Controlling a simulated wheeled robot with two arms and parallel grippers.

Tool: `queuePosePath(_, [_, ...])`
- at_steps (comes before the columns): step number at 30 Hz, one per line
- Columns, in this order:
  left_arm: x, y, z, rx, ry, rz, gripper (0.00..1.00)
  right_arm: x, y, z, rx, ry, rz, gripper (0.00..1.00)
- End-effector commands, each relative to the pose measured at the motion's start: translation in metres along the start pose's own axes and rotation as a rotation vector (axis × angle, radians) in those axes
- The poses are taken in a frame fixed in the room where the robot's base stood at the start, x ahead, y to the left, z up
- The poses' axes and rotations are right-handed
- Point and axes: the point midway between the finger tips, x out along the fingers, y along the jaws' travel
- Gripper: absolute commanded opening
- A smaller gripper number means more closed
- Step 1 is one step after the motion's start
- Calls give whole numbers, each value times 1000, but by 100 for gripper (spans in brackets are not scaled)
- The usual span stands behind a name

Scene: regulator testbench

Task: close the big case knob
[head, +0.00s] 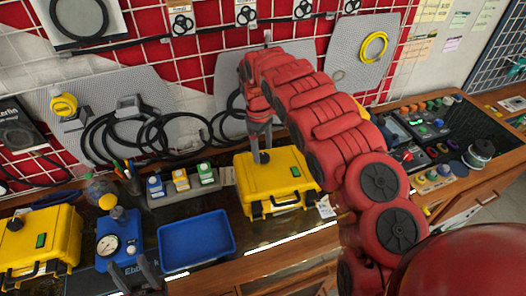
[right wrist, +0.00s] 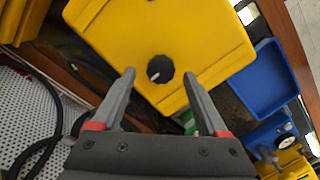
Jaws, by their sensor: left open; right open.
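A yellow case (head: 290,180) with a handle and a green label stands on the bench in the middle of the head view. A dark round knob (right wrist: 160,68) with a white mark sits on its top. My right gripper (head: 261,150) hangs over this case, pointing down, open and empty. In the right wrist view its fingertips (right wrist: 160,74) appear on either side of the knob, with gaps; the height above it is unclear. My left gripper (head: 134,268) is open at the bottom edge of the head view, in front of a blue gauge device (head: 112,238).
A blue tray (head: 197,240) lies left of the case. Another yellow case (head: 62,232) with a dark knob stands at the far left. Small bottles (head: 181,180) stand behind the tray. Black cables hang on the wall behind. A control panel (head: 425,125) is on the right.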

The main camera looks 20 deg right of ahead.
Motion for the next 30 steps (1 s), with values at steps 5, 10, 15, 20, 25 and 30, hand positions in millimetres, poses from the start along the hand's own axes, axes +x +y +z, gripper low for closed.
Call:
queuePosePath(5, [-2,0,0,0,0,0,50,-33,1,-1,0,3,1,76])
queuePosePath(10, [-13,1,2,0,0,0,50,-62,-1,-2,-2,3,0,76])
queuePosePath(15, [-20,1,3,0,0,0,50,-92,-2,-3,-5,3,-2,76])
queuePosePath(20, [0,0,0,0,0,0,50,-124,-2,-1,-2,0,-1,76])
queuePosePath(25, [26,-1,-4,0,0,0,50,-146,-2,2,1,-4,-3,76])
queuePosePath(30, [42,-2,-7,0,0,0,50,-156,-1,1,0,-3,-4,76])
